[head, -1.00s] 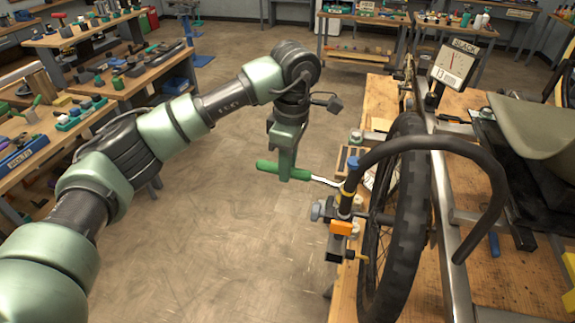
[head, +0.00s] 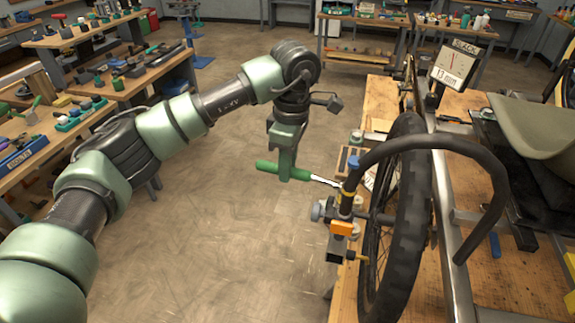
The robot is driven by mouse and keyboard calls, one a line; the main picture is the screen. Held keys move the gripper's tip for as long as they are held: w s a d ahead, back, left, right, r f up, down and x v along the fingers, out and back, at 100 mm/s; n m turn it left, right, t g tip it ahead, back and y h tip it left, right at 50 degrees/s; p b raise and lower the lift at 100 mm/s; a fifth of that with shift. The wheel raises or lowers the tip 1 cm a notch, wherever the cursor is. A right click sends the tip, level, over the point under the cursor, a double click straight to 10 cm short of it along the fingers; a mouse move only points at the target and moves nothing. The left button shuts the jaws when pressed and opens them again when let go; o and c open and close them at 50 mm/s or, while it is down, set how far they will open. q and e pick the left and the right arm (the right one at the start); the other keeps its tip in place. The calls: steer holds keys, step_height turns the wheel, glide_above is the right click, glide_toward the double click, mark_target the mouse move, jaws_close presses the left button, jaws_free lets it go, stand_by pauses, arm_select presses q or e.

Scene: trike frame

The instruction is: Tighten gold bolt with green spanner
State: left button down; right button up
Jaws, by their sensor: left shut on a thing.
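My left gripper (head: 286,177) is shut on the green handle of the spanner (head: 267,166). The spanner lies nearly level, and its silver shaft points right toward the fixture beside the black wheel. Its head end is near the upper part of that fixture (head: 343,228), and I cannot tell whether it touches anything. The fixture has yellow, orange and dark parts. I cannot single out the gold bolt at this size; the spanner's head end is small and partly lost among the fixture's parts. My right gripper is not in view.
The black wheel (head: 403,243) and a curved black tube (head: 482,175) stand right of the fixture, on a wooden bench (head: 497,283). A sign reading 13 mm (head: 457,63) stands behind. Benches with tools (head: 100,85) line the left. The floor between is clear.

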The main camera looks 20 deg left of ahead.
arm_select(q)
steer(key=shift+f+b, duration=1)
steer(key=shift+f, duration=0.1)
stand_by(0.6)
stand_by(0.5)
steer(key=c, duration=2)
jaws_free()
jaws_close()
steer(key=shift+w+d+m, duration=0.25)
steer(key=shift+w+m, duration=0.65)
steer(key=shift+w, duration=0.1)
steer(key=shift+w+d+m, duration=0.2)
steer(key=shift+w+m, duration=0.7)
steer(key=shift+w, duration=0.05)
